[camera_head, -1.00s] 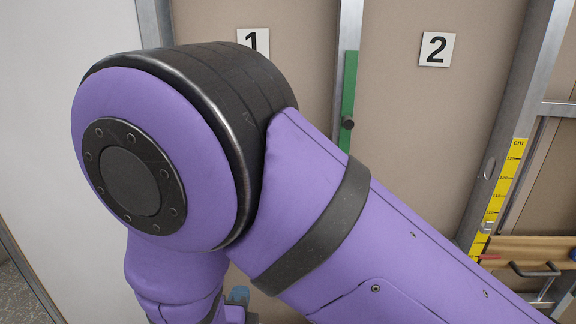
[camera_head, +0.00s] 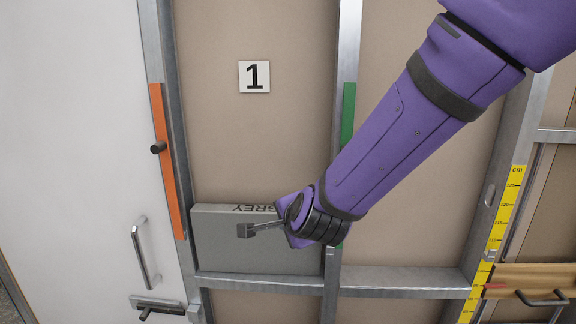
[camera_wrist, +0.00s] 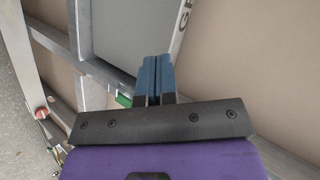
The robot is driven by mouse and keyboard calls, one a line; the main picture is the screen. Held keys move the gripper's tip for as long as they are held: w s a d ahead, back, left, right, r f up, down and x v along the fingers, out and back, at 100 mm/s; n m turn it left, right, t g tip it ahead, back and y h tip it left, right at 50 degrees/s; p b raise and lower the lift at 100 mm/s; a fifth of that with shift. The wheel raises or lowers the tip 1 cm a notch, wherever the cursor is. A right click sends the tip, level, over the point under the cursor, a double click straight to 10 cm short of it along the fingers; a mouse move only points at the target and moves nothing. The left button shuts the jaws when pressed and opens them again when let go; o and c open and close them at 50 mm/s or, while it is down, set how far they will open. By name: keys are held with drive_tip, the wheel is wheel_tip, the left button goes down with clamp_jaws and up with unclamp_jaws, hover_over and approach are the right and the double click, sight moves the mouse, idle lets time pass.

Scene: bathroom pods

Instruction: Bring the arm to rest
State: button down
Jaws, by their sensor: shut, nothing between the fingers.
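My purple arm comes in from the upper right of the head view and slants down and left. Its wrist end is in front of the grey box and the metal upright beside it; the fingers do not show clearly there. In the wrist view my gripper (camera_wrist: 158,80) has two blue fingers pressed together with nothing between them. Beyond them is the grey box, and I cannot tell whether the fingertips touch anything.
The grey box (camera_head: 240,250), lettered GREY, sits on a metal crossbar below sign 1 (camera_head: 254,77). An orange strip (camera_head: 168,165) with a black knob and a green strip (camera_head: 347,115) are on the uprights. A white door (camera_head: 75,150) with handles stands left; a yellow ruler (camera_head: 505,220) is right.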

drive_tip(key=s+d+r+n+g, duration=0.1)
drive_tip(key=s+d+r+n, duration=0.4)
drive_tip(key=d, duration=0.4)
drive_tip(key=s+d+r+n+g, duration=0.2)
drive_tip(key=s+d+r, duration=0.1)
drive_tip(key=d+r, duration=0.4)
drive_tip(key=s+d+n+g+h, duration=0.2)
drive_tip(key=s+d+n+h, duration=0.1)
drive_tip(key=s+d, duration=1.1)
drive_tip(key=shift+s+d+r+n+h, duration=0.2)
drive_tip(key=shift+s+r+n+h, duration=0.2)
drive_tip(key=shift+s+n, duration=0.45)
